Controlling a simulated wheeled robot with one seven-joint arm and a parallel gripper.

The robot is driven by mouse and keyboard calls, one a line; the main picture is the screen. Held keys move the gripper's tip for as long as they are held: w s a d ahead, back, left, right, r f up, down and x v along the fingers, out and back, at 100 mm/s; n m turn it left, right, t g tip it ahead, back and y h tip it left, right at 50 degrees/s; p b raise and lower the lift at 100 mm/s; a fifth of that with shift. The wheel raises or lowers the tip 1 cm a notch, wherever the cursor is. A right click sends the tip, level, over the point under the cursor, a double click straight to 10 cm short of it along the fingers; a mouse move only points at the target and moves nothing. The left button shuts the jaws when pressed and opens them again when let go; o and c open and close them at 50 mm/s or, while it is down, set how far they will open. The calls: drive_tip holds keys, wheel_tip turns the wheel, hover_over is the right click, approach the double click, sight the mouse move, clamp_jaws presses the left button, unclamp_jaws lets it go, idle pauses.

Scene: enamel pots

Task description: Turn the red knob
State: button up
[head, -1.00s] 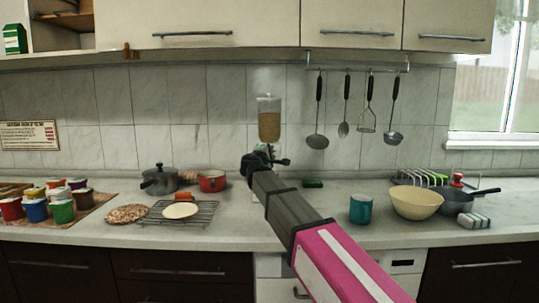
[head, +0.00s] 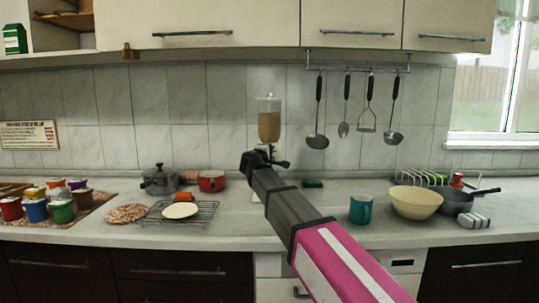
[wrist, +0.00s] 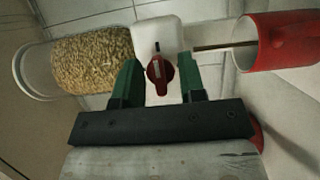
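The red knob (wrist: 160,74) sits on the white body (wrist: 157,38) of a dispenser and has a pale stripe along its grip. The dispenser's clear container (head: 269,120) holds tan grains, which also show at the left of the wrist view (wrist: 92,60). My gripper (wrist: 161,80) is open. Its two green fingers stand on either side of the knob, with a visible gap on each side. In the head view my gripper (head: 266,158) is just below the container, and my arm hides the knob and the lower part of the dispenser.
A red cup-like vessel (wrist: 285,40) is close to the dispenser in the wrist view. A red pot (head: 212,181) and a grey pot (head: 159,180) stand left of my arm. A teal cup (head: 360,209) and a cream bowl (head: 416,201) are at right.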

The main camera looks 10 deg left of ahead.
drive_tip(key=s+a, duration=0.1)
drive_tip(key=s, duration=0.9)
drive_tip(key=shift+s+a, duration=0.35)
idle(0.6)
